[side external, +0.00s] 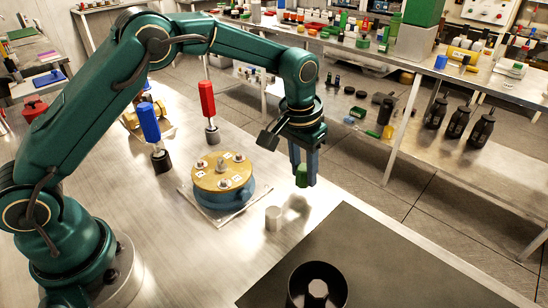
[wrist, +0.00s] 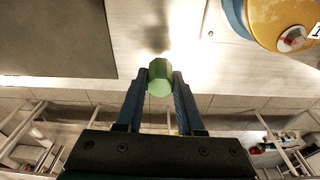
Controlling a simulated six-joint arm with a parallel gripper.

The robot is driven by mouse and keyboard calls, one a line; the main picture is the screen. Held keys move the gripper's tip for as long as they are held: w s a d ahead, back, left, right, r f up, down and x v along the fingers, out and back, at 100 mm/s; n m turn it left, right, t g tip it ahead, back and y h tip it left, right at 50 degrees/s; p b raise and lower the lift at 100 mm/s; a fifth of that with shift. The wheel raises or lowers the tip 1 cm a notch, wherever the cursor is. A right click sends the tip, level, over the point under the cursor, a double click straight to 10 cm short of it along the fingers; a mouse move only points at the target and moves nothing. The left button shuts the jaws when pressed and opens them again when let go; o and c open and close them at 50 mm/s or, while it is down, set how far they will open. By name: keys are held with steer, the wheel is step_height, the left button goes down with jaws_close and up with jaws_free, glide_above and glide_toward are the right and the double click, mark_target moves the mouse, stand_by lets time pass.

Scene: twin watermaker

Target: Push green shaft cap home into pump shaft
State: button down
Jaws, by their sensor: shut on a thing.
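The green shaft cap (side external: 301,177) is held between the two blue-grey fingers of my gripper (side external: 305,183), above the metal bench near its far edge. In the wrist view the cap (wrist: 160,76) shows as a faceted green piece between the fingertips (wrist: 160,84). A black round housing (side external: 299,282) with a light shaft-like centre (side external: 318,289) stands at the bottom of the side view, apart from the cap. A blue round unit with a brass top (side external: 222,178) stands on a plate left of my gripper. I cannot tell which one holds the pump shaft.
A small silver cylinder (side external: 273,218) stands on the bench below and left of my gripper. Blue-handled (side external: 149,124) and red-handled (side external: 207,98) tools stand upright behind the brass-topped unit. A dark mat (side external: 400,270) covers the near right, bare apart from the black housing.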

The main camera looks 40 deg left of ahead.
steer(key=s+a+r, duration=0.3)
steer(key=a+r, duration=0.4)
steer(key=a, duration=0.4)
steer(key=shift+r, duration=0.3)
steer(key=shift+a, duration=0.1)
steer(key=shift+r, duration=0.15)
step_height(320, 180, up, 2)
glide_above(220, 159)
steer(key=shift+n, duration=0.3)
stand_by(0.5)
steer(key=shift+f, duration=1.65)
steer(key=shift+f, duration=1.6)
